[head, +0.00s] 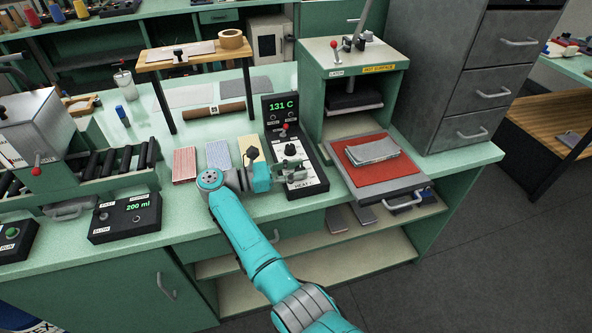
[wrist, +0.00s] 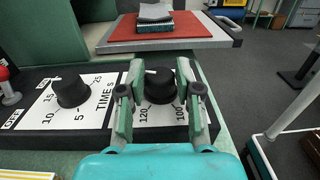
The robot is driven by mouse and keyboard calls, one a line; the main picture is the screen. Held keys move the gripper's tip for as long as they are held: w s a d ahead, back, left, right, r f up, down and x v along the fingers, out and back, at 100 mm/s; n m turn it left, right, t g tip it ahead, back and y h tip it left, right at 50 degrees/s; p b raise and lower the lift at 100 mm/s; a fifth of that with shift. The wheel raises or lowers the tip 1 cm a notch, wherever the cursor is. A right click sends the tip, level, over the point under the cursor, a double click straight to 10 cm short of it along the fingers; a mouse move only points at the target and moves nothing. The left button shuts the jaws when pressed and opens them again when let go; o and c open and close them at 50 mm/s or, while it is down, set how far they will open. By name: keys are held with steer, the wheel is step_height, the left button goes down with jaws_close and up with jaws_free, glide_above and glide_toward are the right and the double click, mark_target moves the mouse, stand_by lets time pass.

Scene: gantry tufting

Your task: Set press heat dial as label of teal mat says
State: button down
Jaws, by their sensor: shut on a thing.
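The press control box (head: 280,105) stands on the green bench, and its green display reads 131 C. My gripper (head: 291,168) is at the front end of this box. In the wrist view my gripper (wrist: 160,98) is shut on the black heat dial (wrist: 158,80), one finger on each side. The scale numbers 120 and 100 show in front of the dial; the rest of its scale is hidden. A folded grey mat (head: 372,150) lies on the red pad; its side looks dark teal in the wrist view (wrist: 155,27). I cannot read any mat label.
The time dial (wrist: 70,90) sits left of the heat dial, with a red-knobbed lever (wrist: 8,85) beyond it. The red press pad (head: 365,170) and tray are to the right. Pink (head: 184,164) and blue (head: 218,155) samples lie left of the box.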

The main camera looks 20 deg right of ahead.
mark_target(296, 169)
steer(key=shift+f+m+g, duration=0.1)
steer(key=shift+m+g, duration=0.3)
steer(key=shift+g, duration=0.2)
steer(key=c, duration=0.8)
jaws_free()
steer(key=shift+w, duration=0.1)
step_height(296, 169, up, 10)
steer(key=shift+r, duration=0.1)
